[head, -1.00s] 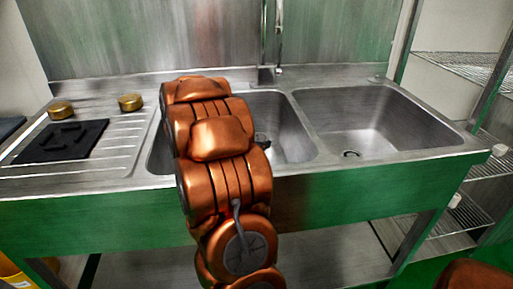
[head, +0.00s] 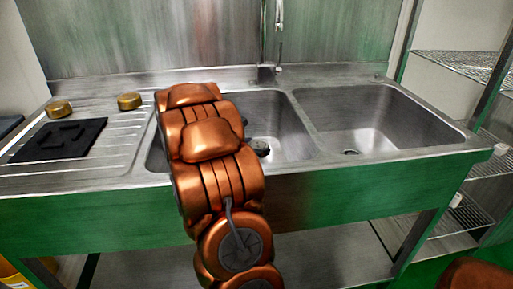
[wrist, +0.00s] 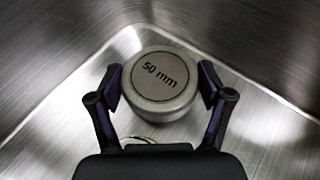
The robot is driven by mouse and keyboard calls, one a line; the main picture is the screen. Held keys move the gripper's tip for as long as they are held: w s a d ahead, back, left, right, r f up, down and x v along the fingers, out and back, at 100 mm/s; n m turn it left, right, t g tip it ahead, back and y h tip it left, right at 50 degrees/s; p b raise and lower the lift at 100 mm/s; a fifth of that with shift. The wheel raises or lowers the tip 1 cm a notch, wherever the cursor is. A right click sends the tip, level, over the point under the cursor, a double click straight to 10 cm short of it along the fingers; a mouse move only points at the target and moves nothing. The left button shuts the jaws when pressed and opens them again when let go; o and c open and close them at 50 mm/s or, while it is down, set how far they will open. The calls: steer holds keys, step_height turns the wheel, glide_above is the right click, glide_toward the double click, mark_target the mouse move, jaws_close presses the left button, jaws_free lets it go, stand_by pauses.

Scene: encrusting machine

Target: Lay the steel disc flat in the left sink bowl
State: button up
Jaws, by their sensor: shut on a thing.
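The steel disc (wrist: 160,72), a thick round piece marked "50 mm", is between the two fingers of my gripper (wrist: 160,85) in the wrist view. The fingers are shut on its sides, and its marked face is turned to the camera. Bare steel walls and a floor meet in a corner behind it. I cannot tell whether the disc touches the floor. In the head view my arm reaches over the left sink bowl (head: 285,130) and hides much of it. The disc is hidden there.
The right sink bowl (head: 375,120) is empty. A tap (head: 267,60) stands behind the bowls. On the ridged drainboard (head: 125,150) at left lie a black mat (head: 60,140) and two brass pieces, one left (head: 60,109), one right (head: 130,101).

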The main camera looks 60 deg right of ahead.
steer(key=shift+f+b, duration=0.4)
steer(key=shift+b, duration=0.25)
steer(key=o, duration=1.4)
steer(key=shift+r+p, duration=0.25)
steer(key=shift+p, duration=0.1)
steer(key=shift+r+p, duration=0.55)
steer(key=shift+p, duration=0.45)
steer(key=shift+w+a, duration=0.1)
steer(key=shift+a, duration=0.1)
steer(key=shift+v, duration=3.55)
